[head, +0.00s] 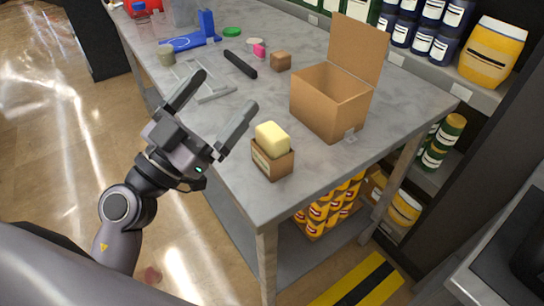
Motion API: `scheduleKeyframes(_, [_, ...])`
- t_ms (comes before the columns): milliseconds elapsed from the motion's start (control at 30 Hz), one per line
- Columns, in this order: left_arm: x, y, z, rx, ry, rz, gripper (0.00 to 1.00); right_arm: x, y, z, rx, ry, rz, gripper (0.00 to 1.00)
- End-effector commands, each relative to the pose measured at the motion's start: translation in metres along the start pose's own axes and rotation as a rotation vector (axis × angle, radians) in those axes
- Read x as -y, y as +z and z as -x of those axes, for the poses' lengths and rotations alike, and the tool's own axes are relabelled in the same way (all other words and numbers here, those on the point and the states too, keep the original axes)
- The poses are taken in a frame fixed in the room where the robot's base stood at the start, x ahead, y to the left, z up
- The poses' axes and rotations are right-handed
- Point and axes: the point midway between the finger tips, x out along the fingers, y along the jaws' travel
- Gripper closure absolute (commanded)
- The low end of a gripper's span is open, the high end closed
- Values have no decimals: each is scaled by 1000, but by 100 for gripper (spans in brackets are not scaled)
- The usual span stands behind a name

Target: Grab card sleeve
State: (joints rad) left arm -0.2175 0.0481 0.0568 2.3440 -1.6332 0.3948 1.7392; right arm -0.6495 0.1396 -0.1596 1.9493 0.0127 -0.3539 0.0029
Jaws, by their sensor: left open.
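A small brown card sleeve (268,166) with a pale label stands near the front corner of the grey table. A pale yellow block (271,138) sticks out of its top, and its lower part is hidden inside. My left gripper (227,90) is open and empty. In the picture its fingers point up and to the right, left of the card sleeve. A gap shows between the nearer finger and the sleeve. My right gripper is not in view.
An open cardboard box (325,105) stands right of the sleeve on the table (235,170). Behind are a brown cube (281,61), a black bar (240,65), a grey frame (213,88) and a blue stand (190,40). Shelves with jars line the right.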

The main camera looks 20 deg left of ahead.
Motion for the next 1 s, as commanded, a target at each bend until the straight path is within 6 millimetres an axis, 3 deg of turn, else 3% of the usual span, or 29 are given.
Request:
scheduleKeyframes(200, [-34,42,-2,238,249,34,0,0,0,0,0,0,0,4])
scheduleKeyframes(500, [-40,108,26,673,336,134,0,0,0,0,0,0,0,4])
scheduleKeyframes(733, [-36,128,39,818,316,176,0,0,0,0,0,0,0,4])
scheduleKeyframes(1000, [-47,147,22,829,316,179,0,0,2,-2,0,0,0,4])
